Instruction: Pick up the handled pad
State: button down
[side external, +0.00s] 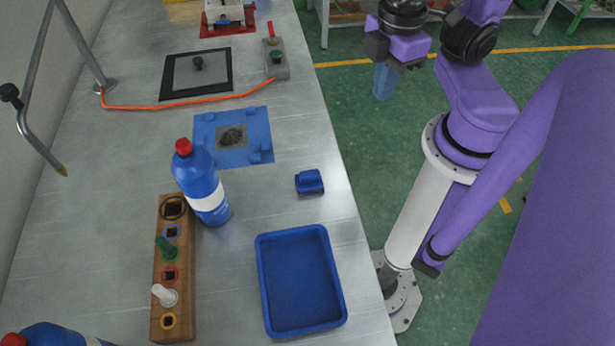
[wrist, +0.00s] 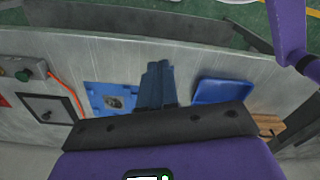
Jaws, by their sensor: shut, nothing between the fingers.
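A flat grey pad with a black knob handle (side external: 184,78) lies in a black square frame (side external: 228,84) on the metal table, at the upper left of the side view. The pad also shows at the left of the wrist view (wrist: 58,104). My gripper (side external: 383,82) is to the right of the table edge in the side view, raised over the green floor and well apart from the pad. Its blue fingers (wrist: 156,85) are together in the wrist view, with nothing between them.
An orange cable (side external: 160,107) runs along the pad's near side. A box with a green button (side external: 277,72) stands right of it. A blue mat (side external: 204,130), blue bottle (side external: 197,178), small blue block (side external: 309,181), wooden rack (side external: 173,324) and empty blue tray (side external: 300,280) are nearer.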

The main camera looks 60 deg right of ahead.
dwell(0.4)
jog(key=shift+c, duration=1.1)
grip_release()
jog(key=m, duration=2.1)
send_over(309, 173)
jog(key=f, duration=1.3)
jog(key=shift+s+d+f, duration=0.15)
jog(key=shift+s+d, duration=0.1)
jog(key=shift+w+a+f, duration=0.1)
jog(key=shift+w+f, duration=0.05)
jog(key=shift+f, duration=1.2)
jog(key=shift+w+a+f, duration=0.1)
jog(key=shift+f, duration=1.2)
